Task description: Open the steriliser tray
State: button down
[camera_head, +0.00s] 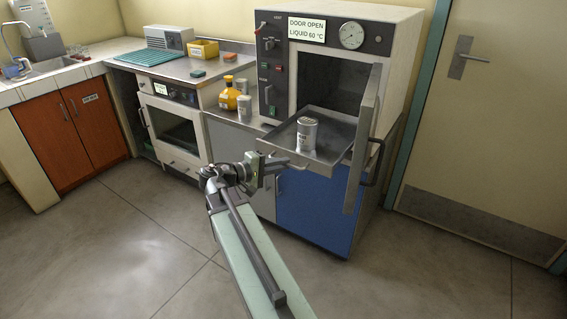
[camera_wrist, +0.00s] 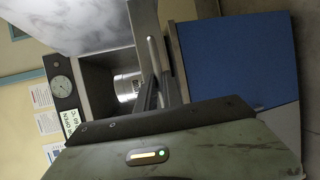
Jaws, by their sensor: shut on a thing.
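The steriliser tray (camera_head: 283,136) is a shallow grey metal tray pulled out through the open front of the steriliser (camera_head: 383,22). A metal can (camera_head: 307,135) stands upright on it; the can also shows in the wrist view (camera_wrist: 127,86). My gripper (camera_head: 279,162) is at the tray's front edge, shut on the tray's front handle (camera_wrist: 153,52). In the wrist view the fingers (camera_wrist: 160,92) meet at this thin bar. The exact contact is partly hidden by the fingers.
The steriliser door (camera_head: 362,150) stands open at the tray's right. A display (camera_head: 307,29) reads "DOOR OPEN LIQUID 60 °C". A yellow bottle (camera_head: 229,95) and another can (camera_head: 244,108) stand on the left counter. The floor (camera_head: 120,240) at front left is clear.

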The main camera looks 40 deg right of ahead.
jog(key=c, duration=1.8)
grip_release()
jog(key=shift+o, duration=0.2)
jog(key=shift+w, duration=0.1)
jog(key=p+v, duration=0.1)
jog(key=v, duration=0.6)
jog(key=shift+a, duration=0.35)
